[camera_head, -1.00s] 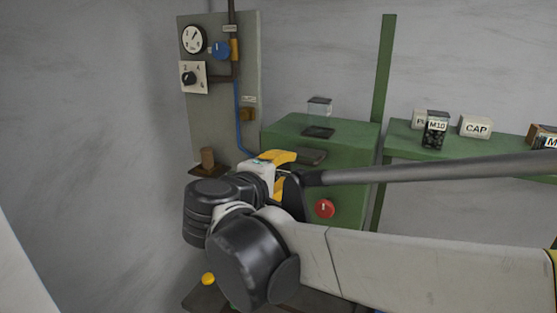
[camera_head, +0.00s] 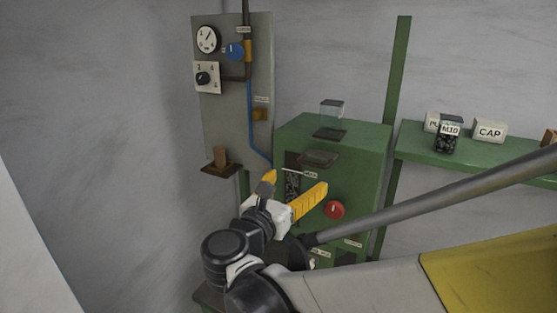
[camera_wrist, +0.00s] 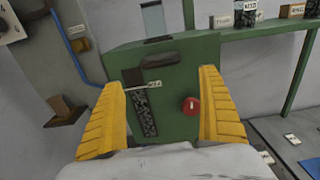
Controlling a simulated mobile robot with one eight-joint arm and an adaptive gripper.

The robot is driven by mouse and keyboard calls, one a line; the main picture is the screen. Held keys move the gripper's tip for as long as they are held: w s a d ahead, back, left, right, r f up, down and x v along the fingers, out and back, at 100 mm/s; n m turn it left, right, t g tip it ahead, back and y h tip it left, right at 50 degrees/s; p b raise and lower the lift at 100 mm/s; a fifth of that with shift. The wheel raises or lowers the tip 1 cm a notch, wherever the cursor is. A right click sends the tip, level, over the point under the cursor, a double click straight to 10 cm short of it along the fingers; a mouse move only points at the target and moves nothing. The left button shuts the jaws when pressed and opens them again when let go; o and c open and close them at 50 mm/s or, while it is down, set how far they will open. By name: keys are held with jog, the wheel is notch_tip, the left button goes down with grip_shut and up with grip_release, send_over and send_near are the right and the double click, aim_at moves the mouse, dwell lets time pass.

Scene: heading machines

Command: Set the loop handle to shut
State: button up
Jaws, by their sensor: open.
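No handle can be read as "loop"; the small labels are too blurred. On the grey panel (camera_head: 232,130) in the head view are a blue round handle (camera_head: 235,51) beside the dark pipe and a small orange-brown fitting (camera_head: 259,115) by the blue hose. The fitting also shows at the upper left of the wrist view (camera_wrist: 80,45). My gripper (camera_head: 296,183) is open, its yellow fingers spread before the green cabinet. In the wrist view my gripper (camera_wrist: 162,82) has nothing between its fingers; the cabinet front lies beyond.
The green cabinet (camera_head: 363,160) carries a red knob (camera_head: 334,209), a dark slotted window and a clear hopper (camera_head: 331,115). A gauge (camera_head: 207,39) and a black selector (camera_head: 206,78) are on the panel. A green shelf (camera_head: 480,157) holds labelled boxes. A small brown ledge (camera_head: 221,168) juts below the panel.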

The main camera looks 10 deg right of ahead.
aim_at(317, 158)
jog(key=p+x, duration=0.2)
jog(key=x, duration=0.8)
jog(key=shift+w, duration=0.1)
jog(key=c, duration=1.3)
jog(key=shift+o, duration=0.2)
jog(key=b+x, duration=0.1)
jog(key=x, duration=0.2)
jog(key=shift+w+d, duration=0.2)
jog(key=shift+d, duration=0.1)
jog(key=shift+s+a, duration=0.1)
jog(key=o, duration=1)
jog(key=shift+r, duration=0.1)
jog(key=shift+c, duration=0.2)
jog(key=o, duration=0.3)
jog(key=shift+w, duration=0.25)
